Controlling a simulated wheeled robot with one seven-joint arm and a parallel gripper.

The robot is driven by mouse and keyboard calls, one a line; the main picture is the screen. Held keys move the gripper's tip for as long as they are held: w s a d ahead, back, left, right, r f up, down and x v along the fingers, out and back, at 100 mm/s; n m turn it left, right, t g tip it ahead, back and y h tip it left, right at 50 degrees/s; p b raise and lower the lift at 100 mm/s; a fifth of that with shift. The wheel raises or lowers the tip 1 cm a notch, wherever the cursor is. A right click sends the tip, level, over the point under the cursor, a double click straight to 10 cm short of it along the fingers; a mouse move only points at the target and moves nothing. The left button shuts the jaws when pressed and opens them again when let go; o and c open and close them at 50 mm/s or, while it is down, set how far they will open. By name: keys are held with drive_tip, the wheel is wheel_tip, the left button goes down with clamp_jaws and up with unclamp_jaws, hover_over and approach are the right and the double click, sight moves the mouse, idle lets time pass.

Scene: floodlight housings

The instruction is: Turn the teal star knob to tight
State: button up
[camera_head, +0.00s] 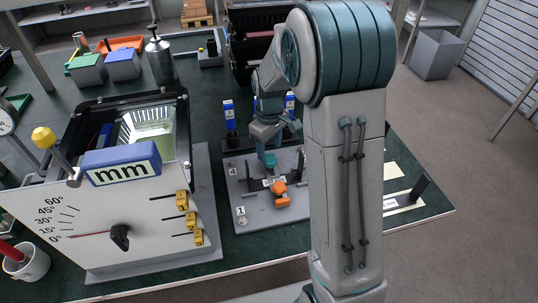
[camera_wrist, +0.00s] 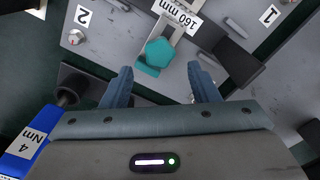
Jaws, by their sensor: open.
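The teal star knob (camera_wrist: 160,53) shows in the wrist view on a metal slide beside a label reading 160 mm. It also shows in the head view (camera_head: 270,160), on a grey plate (camera_head: 255,211) on the bench. My gripper (camera_wrist: 160,84) is open, its two blue-grey fingers apart on either side below the knob in the wrist view. The fingers do not touch the knob. In the head view my gripper (camera_head: 268,142) is just above the knob, and my arm hides part of the bench to the right.
An orange knob (camera_head: 278,188) sits close to the teal knob on the plate. Black upright blocks stand around it. A blue 4 Nm tool (camera_wrist: 27,143) stands close by. A floodlight housing (camera_head: 150,130) with an angle scale stands to the left.

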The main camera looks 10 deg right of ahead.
sight(269, 158)
drive_tip(key=shift+f, duration=1.9)
drive_tip(key=c, duration=1)
